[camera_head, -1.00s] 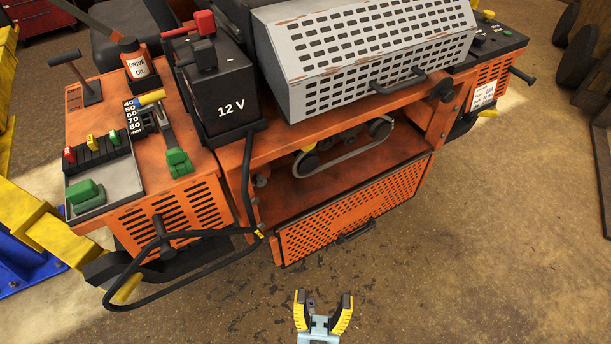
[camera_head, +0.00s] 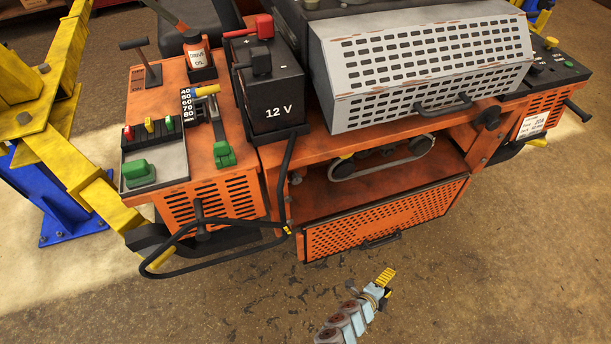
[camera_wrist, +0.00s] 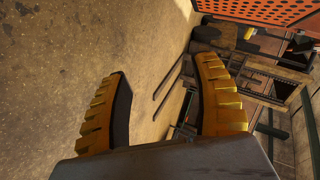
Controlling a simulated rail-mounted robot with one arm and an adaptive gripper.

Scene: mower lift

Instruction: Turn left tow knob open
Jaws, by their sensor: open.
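The orange mower (camera_head: 365,205) fills the middle of the head view. A black handle (camera_head: 200,220) sticks out from the vented front of its left side, behind a black looped cable; it may be the left tow knob, but I cannot tell for sure. A similar black handle (camera_head: 577,109) sticks out on the right side. My gripper (camera_head: 385,282) is low in front of the mower, right of and apart from the left handle. In the wrist view my gripper (camera_wrist: 163,95) shows two spread yellow fingers with nothing between them.
A black cable loop (camera_head: 165,262) hangs in front of the left side. The yellow lift arm (camera_head: 85,185) and blue base (camera_head: 65,205) stand at left. An orange perforated panel (camera_head: 390,220) faces my gripper. The floor in front is clear.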

